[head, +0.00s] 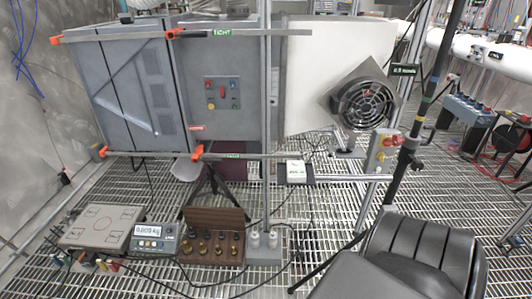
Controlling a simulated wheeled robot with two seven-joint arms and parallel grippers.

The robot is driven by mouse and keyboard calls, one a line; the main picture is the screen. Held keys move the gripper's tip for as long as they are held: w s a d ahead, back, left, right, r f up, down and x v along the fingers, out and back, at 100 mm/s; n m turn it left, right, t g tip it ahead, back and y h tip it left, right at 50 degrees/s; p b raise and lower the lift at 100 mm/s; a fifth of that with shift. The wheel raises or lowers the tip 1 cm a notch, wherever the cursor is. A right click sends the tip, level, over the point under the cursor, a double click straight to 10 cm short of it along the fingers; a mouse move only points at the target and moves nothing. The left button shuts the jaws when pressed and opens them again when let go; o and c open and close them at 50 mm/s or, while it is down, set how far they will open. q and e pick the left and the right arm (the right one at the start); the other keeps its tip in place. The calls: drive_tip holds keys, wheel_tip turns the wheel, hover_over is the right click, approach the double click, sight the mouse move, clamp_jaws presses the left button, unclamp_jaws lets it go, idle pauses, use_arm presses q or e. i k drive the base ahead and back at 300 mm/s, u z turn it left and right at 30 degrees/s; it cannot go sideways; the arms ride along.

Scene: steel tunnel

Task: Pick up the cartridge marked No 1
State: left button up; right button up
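I cannot make out a mark "No 1" on anything in the head view. Two small pale cylinders (254,239) and (272,239) stand upright side by side on a light grey block (264,257) at the lower middle; they may be cartridges, but no writing on them is legible.
Left of the block are an open brown wooden box (212,216) with several dark and brass weights, a scale display (153,238) and its flat plate (101,226). A metal post (266,110) rises behind the block.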

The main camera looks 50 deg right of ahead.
sight(254, 235)
drive_tip(key=z, duration=2.35)
drive_tip(key=i, duration=0.1)
drive_tip(key=u, duration=0.1)
